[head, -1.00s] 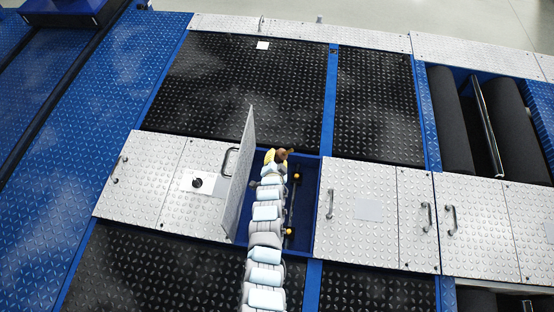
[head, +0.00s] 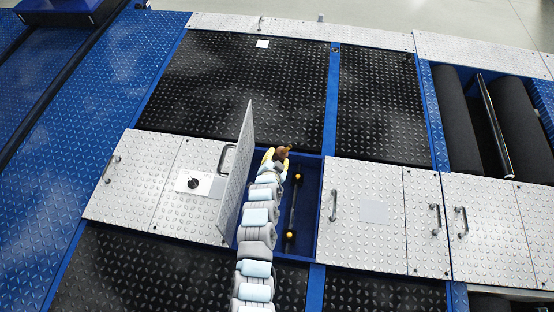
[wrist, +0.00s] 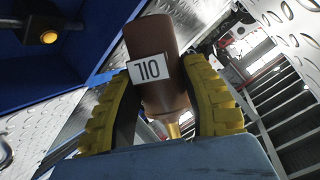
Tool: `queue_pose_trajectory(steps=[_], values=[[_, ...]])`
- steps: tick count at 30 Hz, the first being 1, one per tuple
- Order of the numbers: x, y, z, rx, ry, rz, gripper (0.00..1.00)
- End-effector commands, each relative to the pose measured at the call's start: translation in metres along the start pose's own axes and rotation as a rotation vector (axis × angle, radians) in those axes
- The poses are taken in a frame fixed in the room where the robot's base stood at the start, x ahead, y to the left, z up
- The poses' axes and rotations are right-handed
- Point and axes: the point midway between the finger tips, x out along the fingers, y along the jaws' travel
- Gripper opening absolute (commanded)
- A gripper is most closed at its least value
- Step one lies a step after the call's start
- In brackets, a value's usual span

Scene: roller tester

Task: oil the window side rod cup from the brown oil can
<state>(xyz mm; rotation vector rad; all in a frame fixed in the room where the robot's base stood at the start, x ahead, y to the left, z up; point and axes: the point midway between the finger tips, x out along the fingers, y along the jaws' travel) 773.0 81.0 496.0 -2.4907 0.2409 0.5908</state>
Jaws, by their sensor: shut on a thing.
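My gripper (head: 274,159) is shut on the brown oil can (head: 282,153), over the far left part of the open pit. In the wrist view the yellow fingers of my gripper (wrist: 160,90) press on both sides of the oil can (wrist: 155,80); its white label reads upside down and its brass-coloured spout points down the picture. A dark rod (head: 293,207) lies in the pit to the right of my arm. It has a far yellow cup (head: 298,177) and a near yellow cup (head: 290,236). One yellow cup (wrist: 48,37) shows at the wrist view's upper left, apart from the can.
The raised hatch lid (head: 236,175) stands upright just left of my arm. The blue pit (head: 309,210) is open right of the rod. Closed metal plates with handles (head: 363,215) lie to the right. A plate with a round black knob (head: 193,183) lies left.

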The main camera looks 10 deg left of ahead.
Motion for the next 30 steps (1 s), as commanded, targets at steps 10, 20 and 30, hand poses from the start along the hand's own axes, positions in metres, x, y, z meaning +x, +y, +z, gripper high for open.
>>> queue_pose_trajectory(steps=[10,20,30], values=[[0.0006,-0.0007,-0.0002,-0.157,0.049,0.064,0.05],[0.0006,0.0001,-0.0007,-0.194,0.062,0.08,0.05],[0.0011,0.0011,0.0002,-0.248,0.077,0.103,0.05]])
